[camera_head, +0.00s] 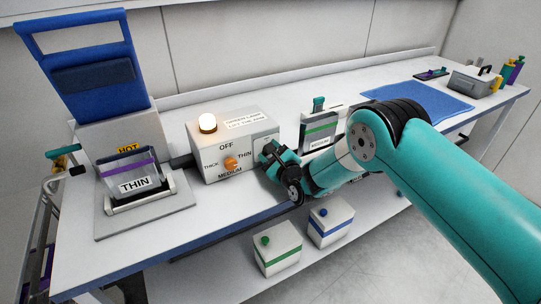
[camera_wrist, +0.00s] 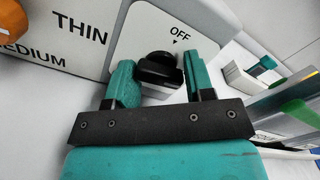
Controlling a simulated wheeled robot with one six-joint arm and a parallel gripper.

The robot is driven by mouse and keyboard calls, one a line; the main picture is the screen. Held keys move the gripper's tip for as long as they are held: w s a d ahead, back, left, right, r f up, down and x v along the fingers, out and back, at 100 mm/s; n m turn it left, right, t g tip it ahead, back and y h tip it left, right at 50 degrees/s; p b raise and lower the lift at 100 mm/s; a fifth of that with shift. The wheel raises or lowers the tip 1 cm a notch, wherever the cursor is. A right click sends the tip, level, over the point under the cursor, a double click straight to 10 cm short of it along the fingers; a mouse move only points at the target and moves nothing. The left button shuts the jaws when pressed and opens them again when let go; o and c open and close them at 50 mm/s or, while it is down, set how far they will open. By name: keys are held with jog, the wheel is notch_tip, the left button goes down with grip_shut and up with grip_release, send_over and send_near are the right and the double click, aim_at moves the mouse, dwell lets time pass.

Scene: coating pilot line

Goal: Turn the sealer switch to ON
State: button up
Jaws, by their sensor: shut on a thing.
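The sealer switch is a black knob (camera_wrist: 160,66) on a pale plate with the word OFF and a small triangle above it. My gripper (camera_wrist: 157,72) has its two teal fingers on either side of the knob and is shut on it. The ON mark does not show. In the head view, my gripper (camera_head: 272,156) reaches the right end of the control box (camera_head: 208,138) and hides the switch. The plate (camera_head: 264,130) shows just above the gripper.
The box has an orange dial (camera_head: 231,163) marked OFF, THIN, MEDIUM and THICK, and a lit lamp (camera_head: 207,123). Left stands the sealer (camera_head: 148,212) with a pouch marked THIN (camera_head: 134,184) and a HOT label. A MEDIUM pouch (camera_head: 319,132) stands close behind my gripper.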

jog(key=shift+m, duration=0.5)
jog(key=o, duration=1.1)
